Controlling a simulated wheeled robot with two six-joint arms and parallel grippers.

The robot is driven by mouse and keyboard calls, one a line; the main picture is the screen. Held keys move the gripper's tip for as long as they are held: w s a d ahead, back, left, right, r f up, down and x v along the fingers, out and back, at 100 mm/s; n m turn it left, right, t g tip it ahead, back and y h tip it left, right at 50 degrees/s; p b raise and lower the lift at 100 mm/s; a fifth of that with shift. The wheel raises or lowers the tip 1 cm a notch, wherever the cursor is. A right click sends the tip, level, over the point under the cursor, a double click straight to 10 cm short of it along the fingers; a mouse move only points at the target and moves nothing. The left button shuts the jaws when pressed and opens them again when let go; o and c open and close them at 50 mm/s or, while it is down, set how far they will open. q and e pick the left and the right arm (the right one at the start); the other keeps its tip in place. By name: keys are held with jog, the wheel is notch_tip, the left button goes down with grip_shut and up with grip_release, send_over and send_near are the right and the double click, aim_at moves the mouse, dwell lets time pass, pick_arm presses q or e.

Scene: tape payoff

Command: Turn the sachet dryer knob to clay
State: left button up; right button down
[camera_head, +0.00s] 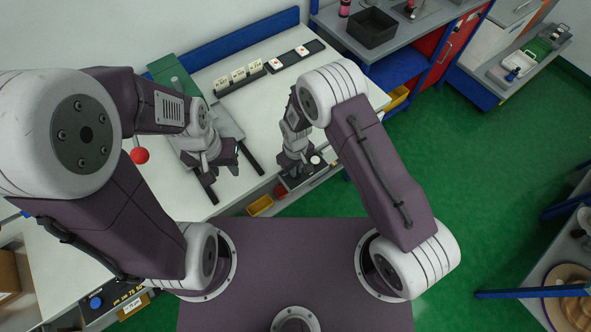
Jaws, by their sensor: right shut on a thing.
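My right gripper (291,168) points down at the front edge of the white workbench. It is shut on a small part of a dark control box (313,174) there, most likely its knob. The gripper covers that part, so the knob's pointer and any clay marking cannot be read. A round white disc (316,160) shows on the box just right of the fingers. My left gripper (230,164) is over the bench beside a green machine with dark rails. Its fingers are too small and dark to tell whether they are open.
Another panel with a blue knob (96,302) is at the lower left. A red ball-ended lever (139,156) stands near my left arm. Label cards (240,74) stand on the bench's rear.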

jog(key=n+b, duration=0.1)
jog(key=n, duration=0.3)
jog(key=shift+w+r+n+b, duration=0.1)
jog(key=shift+n+b, duration=0.25)
jog(key=shift+n, duration=1.65)
jog(key=c, duration=1.6)
grip_release()
jog(key=shift+o, duration=0.5)
notch_tip(320, 180, up, 9)
jog(key=b, duration=0.1)
